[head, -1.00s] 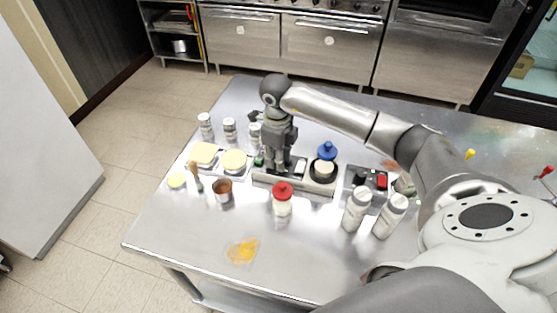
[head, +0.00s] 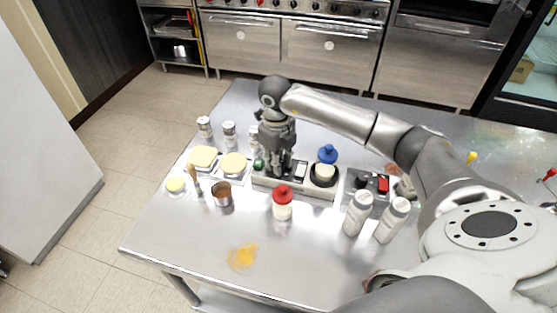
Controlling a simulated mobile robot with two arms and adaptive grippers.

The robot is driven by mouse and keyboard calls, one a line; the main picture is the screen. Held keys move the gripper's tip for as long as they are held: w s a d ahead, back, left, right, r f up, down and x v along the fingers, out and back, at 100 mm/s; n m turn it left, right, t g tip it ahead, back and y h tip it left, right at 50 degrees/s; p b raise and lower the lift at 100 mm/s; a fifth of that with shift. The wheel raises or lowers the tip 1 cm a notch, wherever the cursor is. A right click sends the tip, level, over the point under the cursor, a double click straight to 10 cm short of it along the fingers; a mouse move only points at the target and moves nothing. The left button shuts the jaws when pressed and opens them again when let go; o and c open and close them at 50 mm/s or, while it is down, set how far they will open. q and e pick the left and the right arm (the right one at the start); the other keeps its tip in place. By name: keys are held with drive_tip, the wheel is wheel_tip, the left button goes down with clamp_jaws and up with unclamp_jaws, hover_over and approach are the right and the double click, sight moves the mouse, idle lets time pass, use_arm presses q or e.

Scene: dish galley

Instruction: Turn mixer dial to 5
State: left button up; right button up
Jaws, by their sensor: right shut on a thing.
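A long, low grey unit (head: 262,181), which I take to be the mixer, lies on the steel table. It has a green button (head: 258,165), a pale panel (head: 300,170) and a dark round socket holding a pale cup (head: 324,173). My right gripper (head: 277,173) points straight down onto this unit, between the green button and the pale panel. It is shut on what appears to be the mixer dial. The fingers hide the dial, so its pointer and numbers cannot be read. My left gripper is out of view.
A red-capped jar (head: 282,204) stands close in front of the unit, and a blue-topped item (head: 327,153) behind it. A black switch box (head: 366,187) and two white bottles (head: 357,214) are to the right. A copper cup (head: 222,195) is left. The front table is mostly clear.

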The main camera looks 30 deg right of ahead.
drive_tip(key=o, duration=1)
drive_tip(key=shift+o, duration=0.2)
drive_tip(key=shift+r, duration=0.1)
wheel_tip(320, 180, up, 12)
drive_tip(key=shift+a, duration=0.25)
